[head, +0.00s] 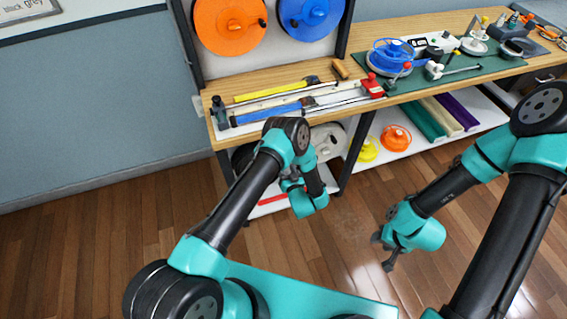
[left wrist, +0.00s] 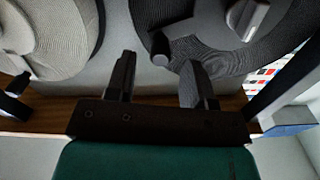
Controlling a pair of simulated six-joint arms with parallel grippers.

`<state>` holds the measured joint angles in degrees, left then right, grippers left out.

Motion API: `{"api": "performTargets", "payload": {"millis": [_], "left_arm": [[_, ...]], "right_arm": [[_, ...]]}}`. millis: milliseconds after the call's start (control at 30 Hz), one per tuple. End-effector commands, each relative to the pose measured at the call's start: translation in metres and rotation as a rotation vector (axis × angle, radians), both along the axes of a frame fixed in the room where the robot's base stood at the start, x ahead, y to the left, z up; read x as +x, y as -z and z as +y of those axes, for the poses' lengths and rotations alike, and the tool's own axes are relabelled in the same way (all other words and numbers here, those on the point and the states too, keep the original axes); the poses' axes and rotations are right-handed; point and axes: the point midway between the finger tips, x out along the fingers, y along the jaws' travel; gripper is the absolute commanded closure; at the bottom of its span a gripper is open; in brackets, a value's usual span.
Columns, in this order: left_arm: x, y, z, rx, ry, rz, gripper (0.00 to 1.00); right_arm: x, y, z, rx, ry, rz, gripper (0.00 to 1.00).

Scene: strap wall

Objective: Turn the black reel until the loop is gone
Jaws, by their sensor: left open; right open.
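The black reel (left wrist: 225,50) fills the upper right of the left wrist view, with a pale hub and a dark crank knob (left wrist: 160,46). In the head view only a dark part of it seems to show under the bench (head: 242,156), behind my left arm. My left gripper (left wrist: 157,78) is open, its fingers apart in front of the pale panel, close to the knob; I cannot tell whether they touch. In the head view my left wrist hides its fingers. I cannot make out a loop. My right gripper (head: 382,254) is open and empty above the floor.
A grey reel (left wrist: 45,38) is beside the black one. Orange (head: 229,22) and blue (head: 311,15) reels hang above the bench (head: 215,98). Tools lie along its front. A bench leg (head: 355,155) stands near my left wrist.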

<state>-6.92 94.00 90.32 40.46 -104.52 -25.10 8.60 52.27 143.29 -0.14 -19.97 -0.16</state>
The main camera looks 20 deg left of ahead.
Motion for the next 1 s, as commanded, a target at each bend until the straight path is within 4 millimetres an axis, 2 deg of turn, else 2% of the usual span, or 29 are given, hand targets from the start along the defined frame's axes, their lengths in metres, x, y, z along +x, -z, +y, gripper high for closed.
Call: {"api": "performTargets", "payload": {"millis": [100, 300, 667, 1000], "left_arm": [[0.016, 0.000, 0.012, -0.001, -0.002, -0.001, 0.52], [0.032, 0.000, 0.022, 0.000, -0.001, 0.000, 0.52], [0.035, 0.000, 0.024, 0.000, 0.001, 0.000, 0.52], [0.034, 0.000, 0.024, 0.001, 0.001, 0.001, 0.85]], "right_arm": [[0.000, 0.000, 0.000, 0.000, 0.000, 0.000, 0.57], [0.000, 0.000, 0.000, 0.000, 0.000, 0.000, 0.57], [0.000, 0.000, 0.000, 0.000, 0.000, 0.000, 0.57], [0.000, 0.000, 0.000, 0.000, 0.000, 0.000, 0.57]]}}
